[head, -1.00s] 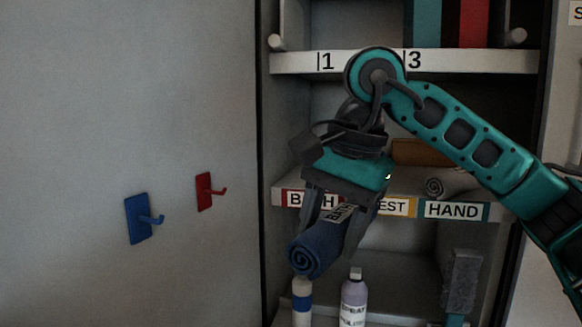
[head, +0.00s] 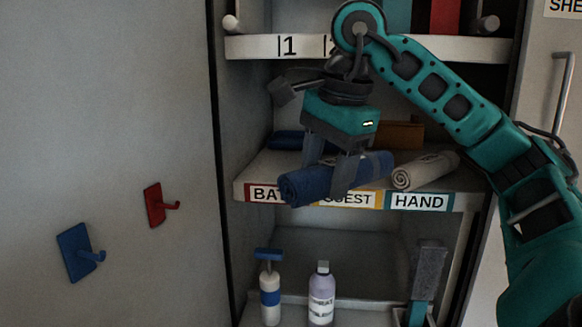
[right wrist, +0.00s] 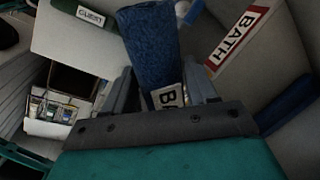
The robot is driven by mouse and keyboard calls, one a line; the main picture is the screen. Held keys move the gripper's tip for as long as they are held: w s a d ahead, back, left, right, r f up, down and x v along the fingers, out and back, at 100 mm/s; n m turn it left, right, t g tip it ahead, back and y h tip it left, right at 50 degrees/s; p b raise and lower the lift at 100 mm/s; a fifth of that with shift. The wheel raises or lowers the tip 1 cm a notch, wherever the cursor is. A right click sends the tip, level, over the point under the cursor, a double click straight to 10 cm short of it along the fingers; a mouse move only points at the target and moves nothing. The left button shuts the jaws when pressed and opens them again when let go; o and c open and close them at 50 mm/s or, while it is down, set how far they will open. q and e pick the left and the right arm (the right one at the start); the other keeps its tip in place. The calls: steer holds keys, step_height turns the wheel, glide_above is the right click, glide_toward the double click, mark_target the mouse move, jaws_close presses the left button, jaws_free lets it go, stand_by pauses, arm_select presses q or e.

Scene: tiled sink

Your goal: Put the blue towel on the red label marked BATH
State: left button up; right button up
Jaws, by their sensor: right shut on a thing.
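My right gripper (head: 329,181) is shut on the rolled blue towel (head: 305,186). The towel lies sideways across the front edge of the shelf, covering parts of the BATH and GUEST labels. The red BATH label (head: 262,193) is on the shelf edge at the left, its right end hidden by the towel. In the right wrist view the towel (right wrist: 148,45) sits between the fingers (right wrist: 160,90), with a white tag on it. The BATH label (right wrist: 237,42) shows to its right there. I cannot tell whether the towel touches the shelf. My left gripper is not in view.
A rolled beige towel (head: 425,170) lies right of the blue one, above the HAND label (head: 419,202). A dark blue item (head: 288,140) and a brown box (head: 400,135) are farther back. Bottles (head: 321,295) stand below. An upper shelf (head: 440,49) is overhead.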

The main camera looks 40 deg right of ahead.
steer(key=w+d+f, duration=0.1)
steer(key=w+d, duration=0.1)
steer(key=w, duration=0.3)
steer(key=w+d+f, duration=0.2)
steer(key=w, duration=0.4)
steer(key=shift+w+d+f, duration=0.25)
steer(key=shift+d, duration=0.1)
steer(key=shift+f, duration=0.1)
steer(key=o, duration=0.6)
steer(key=shift+f, duration=0.15)
steer(key=o, duration=0.5)
steer(key=shift+v, duration=6.2)
steer(key=shift+w+a, duration=0.1)
steer(key=shift+a, duration=0.05)
